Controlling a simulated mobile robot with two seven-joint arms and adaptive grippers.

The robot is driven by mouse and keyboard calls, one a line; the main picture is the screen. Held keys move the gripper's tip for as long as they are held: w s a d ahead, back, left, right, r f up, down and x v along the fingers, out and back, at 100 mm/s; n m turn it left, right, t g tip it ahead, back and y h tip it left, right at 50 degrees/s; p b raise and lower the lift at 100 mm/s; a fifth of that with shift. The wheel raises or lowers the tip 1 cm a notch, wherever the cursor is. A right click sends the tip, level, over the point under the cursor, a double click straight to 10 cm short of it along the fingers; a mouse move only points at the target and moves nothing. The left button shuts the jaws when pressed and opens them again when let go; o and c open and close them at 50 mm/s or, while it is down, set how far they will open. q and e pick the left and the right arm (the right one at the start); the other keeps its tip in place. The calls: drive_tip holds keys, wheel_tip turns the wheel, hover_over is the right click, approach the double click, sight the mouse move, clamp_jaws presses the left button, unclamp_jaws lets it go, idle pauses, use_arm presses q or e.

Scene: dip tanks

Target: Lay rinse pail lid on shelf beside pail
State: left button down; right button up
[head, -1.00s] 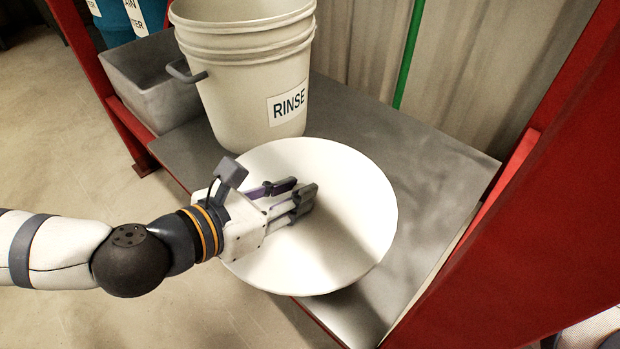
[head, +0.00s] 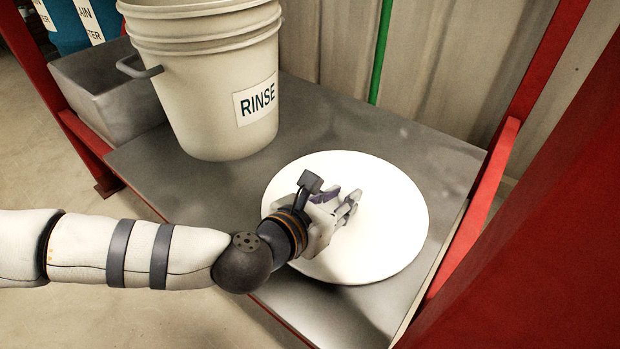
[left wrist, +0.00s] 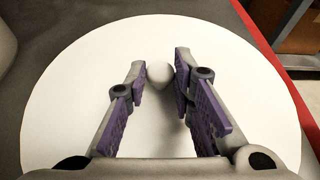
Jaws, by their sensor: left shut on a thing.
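The rinse pail lid (head: 390,230) is a white round disc over the grey metal shelf (head: 420,150), to the right of the pail. I cannot tell for sure whether it touches the shelf. My left gripper (head: 350,202) is above the lid, shut on its small round knob (left wrist: 160,74), which shows between the fingertips in the left wrist view. The rinse pail (head: 205,90) is off-white, labelled RINSE, and stands upright on the shelf. My right gripper is not in view.
A grey bin (head: 105,90) stands left of the pail, with a blue container (head: 75,25) behind it. A red post (head: 525,90) bounds the shelf on the right. A green pole (head: 380,50) stands by the back wall. Bare shelf lies behind the lid.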

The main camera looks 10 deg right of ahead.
use_arm(q)
drive_tip(key=shift+f, duration=1)
drive_tip(key=c, duration=1.4)
unclamp_jaws()
drive_tip(key=shift+o, duration=0.2)
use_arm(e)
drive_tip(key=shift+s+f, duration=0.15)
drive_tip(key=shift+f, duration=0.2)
use_arm(q)
drive_tip(key=shift+r, duration=0.25)
drive_tip(key=p+v, duration=0.3)
drive_tip(key=v, duration=0.8)
drive_tip(key=shift+r, duration=0.1)
drive_tip(key=shift+s+a, duration=0.25)
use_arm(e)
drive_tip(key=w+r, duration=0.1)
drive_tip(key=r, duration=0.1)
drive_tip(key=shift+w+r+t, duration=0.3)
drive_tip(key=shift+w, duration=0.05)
